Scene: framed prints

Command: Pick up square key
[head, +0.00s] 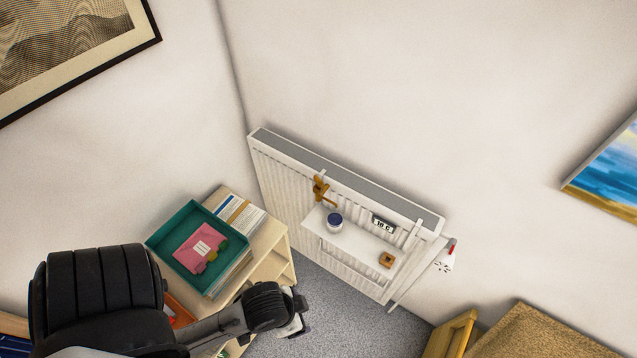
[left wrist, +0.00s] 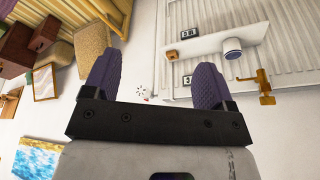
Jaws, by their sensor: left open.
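A small tan-brown block with a dark square opening (head: 387,260) sits on the right part of a white shelf (head: 350,240) hung on the radiator; it may be the square key, but it is too small to be sure. A brass-coloured piece with a handle (head: 321,188) is at the shelf's left end, and it also shows in the left wrist view (left wrist: 264,86). My left gripper is open and empty in the left wrist view (left wrist: 156,72), its purple fingers apart. In the head view its arm ends at the lower middle, left of and apart from the shelf. My right gripper is not in view.
A blue-topped white jar (head: 335,222) and a small black-and-white display (head: 383,224) are at the shelf. The white radiator (head: 270,165) stands against the wall. A teal tray (head: 160,241) sits on a wooden bookcase (head: 268,242). Grey floor (head: 335,310) is clear between.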

